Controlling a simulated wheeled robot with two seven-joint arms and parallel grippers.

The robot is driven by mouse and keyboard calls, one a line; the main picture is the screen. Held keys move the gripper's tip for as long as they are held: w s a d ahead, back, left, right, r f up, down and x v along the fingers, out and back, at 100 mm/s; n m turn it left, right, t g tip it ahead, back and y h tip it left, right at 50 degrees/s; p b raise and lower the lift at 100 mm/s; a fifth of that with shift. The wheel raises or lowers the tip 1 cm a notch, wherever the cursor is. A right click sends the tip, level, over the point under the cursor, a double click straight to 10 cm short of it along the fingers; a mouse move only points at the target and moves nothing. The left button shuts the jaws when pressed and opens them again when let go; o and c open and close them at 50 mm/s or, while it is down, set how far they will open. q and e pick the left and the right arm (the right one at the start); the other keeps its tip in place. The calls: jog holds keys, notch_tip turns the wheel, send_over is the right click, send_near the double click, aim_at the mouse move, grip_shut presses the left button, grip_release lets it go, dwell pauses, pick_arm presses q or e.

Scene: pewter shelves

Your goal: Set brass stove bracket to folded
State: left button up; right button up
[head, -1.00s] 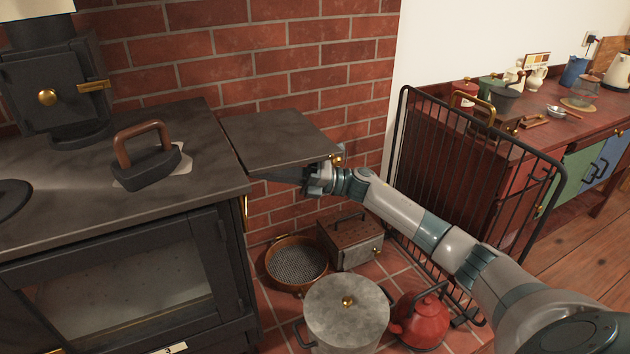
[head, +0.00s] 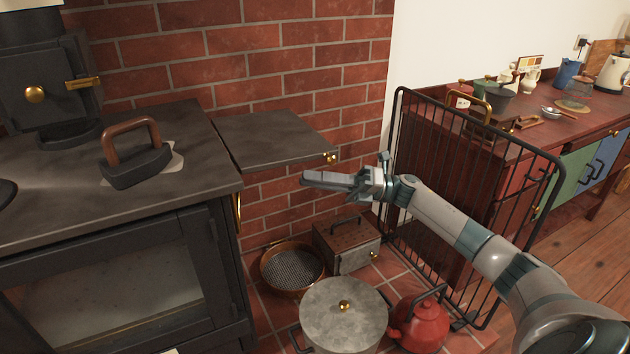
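The brass stove bracket (head: 237,207) shows as a narrow strip against the stove's right side, just below the side shelf. Its exact fold angle is hard to tell. The dark side shelf (head: 275,138) stands out level from the stove top, with a small brass knob (head: 330,158) at its front right corner. My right gripper (head: 306,178) is apart from the shelf, below and in front of its knob corner, pointing left toward the stove. It holds nothing that I can see; its finger gap cannot be made out. My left gripper is out of view.
A black iron (head: 136,168) rests on the stove top (head: 60,205). A black metal guard (head: 480,190) stands right, beside my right arm.

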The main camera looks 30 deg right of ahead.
grip_shut()
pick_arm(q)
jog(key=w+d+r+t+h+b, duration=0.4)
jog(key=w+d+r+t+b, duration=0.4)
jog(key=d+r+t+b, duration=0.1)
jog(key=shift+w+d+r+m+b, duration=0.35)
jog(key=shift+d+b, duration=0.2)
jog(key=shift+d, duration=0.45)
pick_arm(e)
jog(key=shift+w+d+r+m+g, duration=0.3)
jog(key=shift+w+m+g, duration=0.05)
jog(key=shift+m, duration=3.6)
jog(key=shift+w+d+r+m+g, duration=0.3)
jog(key=shift+d+m+g, duration=0.1)
jog(key=shift+m, duration=3.5)
jog(key=shift+w+d+r+m+g, duration=0.25)
jog(key=shift+w+r+m+g, duration=0.1)
jog(key=shift+m, duration=3.6)
